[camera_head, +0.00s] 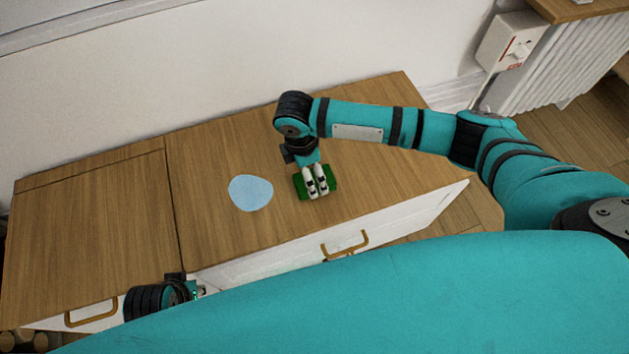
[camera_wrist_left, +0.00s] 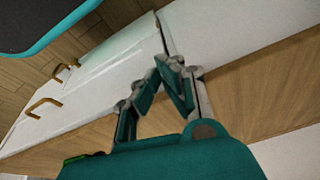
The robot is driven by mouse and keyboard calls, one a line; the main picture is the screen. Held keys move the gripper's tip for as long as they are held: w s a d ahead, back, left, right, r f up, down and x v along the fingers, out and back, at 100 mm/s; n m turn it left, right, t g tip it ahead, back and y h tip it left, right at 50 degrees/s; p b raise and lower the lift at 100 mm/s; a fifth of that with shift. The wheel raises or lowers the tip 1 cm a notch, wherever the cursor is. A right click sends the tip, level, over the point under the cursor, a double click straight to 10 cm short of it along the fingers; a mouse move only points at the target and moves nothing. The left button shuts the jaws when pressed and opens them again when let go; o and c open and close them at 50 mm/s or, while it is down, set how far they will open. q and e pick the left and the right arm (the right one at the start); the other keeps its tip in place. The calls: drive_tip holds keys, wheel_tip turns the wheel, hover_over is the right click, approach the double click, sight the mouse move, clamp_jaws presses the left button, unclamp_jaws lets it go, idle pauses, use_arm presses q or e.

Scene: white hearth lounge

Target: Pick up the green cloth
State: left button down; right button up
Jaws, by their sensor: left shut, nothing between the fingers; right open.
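The green cloth (camera_head: 331,183) is a small dark green piece on the wooden top of the cabinet, right of the blue cloth-like disc. My right gripper (camera_head: 316,183) points down right over it, with its pale fingers covering the cloth's middle. It is open; I cannot tell whether the fingertips touch the cloth. Green shows on both sides of the fingers. My left gripper (camera_head: 198,292) is low at the cabinet's front edge, partly hidden by my own body. In the left wrist view its fingers (camera_wrist_left: 170,82) are shut and empty, beside the white cabinet front.
A flat light blue round piece (camera_head: 251,192) lies left of the green cloth. The wooden cabinet top (camera_head: 90,220) is otherwise clear. White drawers with brass handles (camera_head: 345,244) face the front. A white wall stands behind; a radiator (camera_head: 560,65) is at the back right.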

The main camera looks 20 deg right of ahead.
sight(314, 179)
drive_tip(key=f+b, duration=0.1)
drive_tip(key=f, duration=0.1)
drive_tip(key=d+f, duration=0.1)
drive_tip(key=f, duration=0.2)
drive_tip(key=shift+s+b, duration=0.1)
drive_tip(key=shift+b, duration=0.25)
use_arm(q)
drive_tip(key=v, duration=0.6)
drive_tip(key=shift+r, duration=0.35)
drive_tip(key=shift+w+a, duration=0.15)
use_arm(e)
drive_tip(key=shift+r, duration=0.1)
drive_tip(key=c, duration=1.3)
